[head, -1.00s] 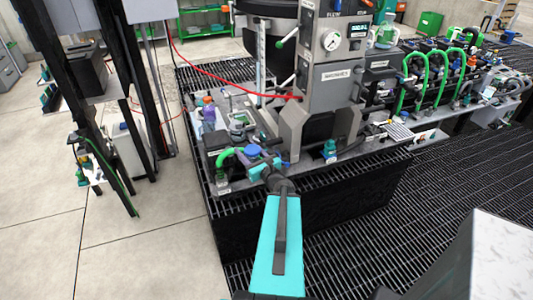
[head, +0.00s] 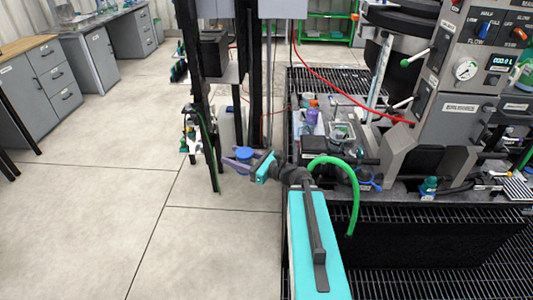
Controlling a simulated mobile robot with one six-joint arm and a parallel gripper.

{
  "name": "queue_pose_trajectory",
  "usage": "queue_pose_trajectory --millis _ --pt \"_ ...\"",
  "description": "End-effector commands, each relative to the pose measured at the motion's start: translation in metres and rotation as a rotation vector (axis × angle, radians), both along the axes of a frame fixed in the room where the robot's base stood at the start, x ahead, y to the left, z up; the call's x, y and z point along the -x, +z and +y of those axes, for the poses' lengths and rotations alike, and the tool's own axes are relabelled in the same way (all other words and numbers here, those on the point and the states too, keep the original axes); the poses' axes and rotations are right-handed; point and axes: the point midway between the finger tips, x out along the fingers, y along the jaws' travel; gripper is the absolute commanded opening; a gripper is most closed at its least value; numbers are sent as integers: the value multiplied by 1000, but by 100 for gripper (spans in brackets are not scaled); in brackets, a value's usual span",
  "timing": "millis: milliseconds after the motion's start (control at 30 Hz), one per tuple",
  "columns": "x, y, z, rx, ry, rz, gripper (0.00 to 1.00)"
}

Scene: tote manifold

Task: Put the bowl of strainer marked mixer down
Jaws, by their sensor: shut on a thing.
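My gripper (head: 252,162) is at the end of my teal arm, left of the bench, over the pale floor in the head view. It is shut on a small blue round-topped piece (head: 243,153), which appears to be the strainer bowl. Its lower part is hidden by the jaws, and no marking on it can be read. The piece is held up in the air, apart from the bench. The strainer body marked mixer cannot be picked out.
The bench (head: 385,187) with grey machine (head: 455,95) stands right. A green hose (head: 352,190) arches at its near left corner, beside my arm. A purple bottle (head: 312,114) stands behind. Dark posts (head: 200,90) rise beyond my gripper. Grey cabinets (head: 45,75) stand far left; floor between is clear.

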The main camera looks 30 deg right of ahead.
Motion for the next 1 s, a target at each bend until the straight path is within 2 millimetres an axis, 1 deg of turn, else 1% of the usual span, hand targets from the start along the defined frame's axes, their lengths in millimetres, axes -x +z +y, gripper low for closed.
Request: queue_pose_trajectory --millis 33,200,300,433,500,600,1000 --pt "-3 2 21 0 50 -2 23" --pt "-6 8 87 0 209 -1 23" --pt "-3 10 120 0 291 -2 23" --pt "1 12 152 -1 372 -1 23" --pt "2 12 162 -1 398 -1 23" --pt "4 13 170 -1 419 -1 23" --pt "5 13 171 -1 423 -2 23"
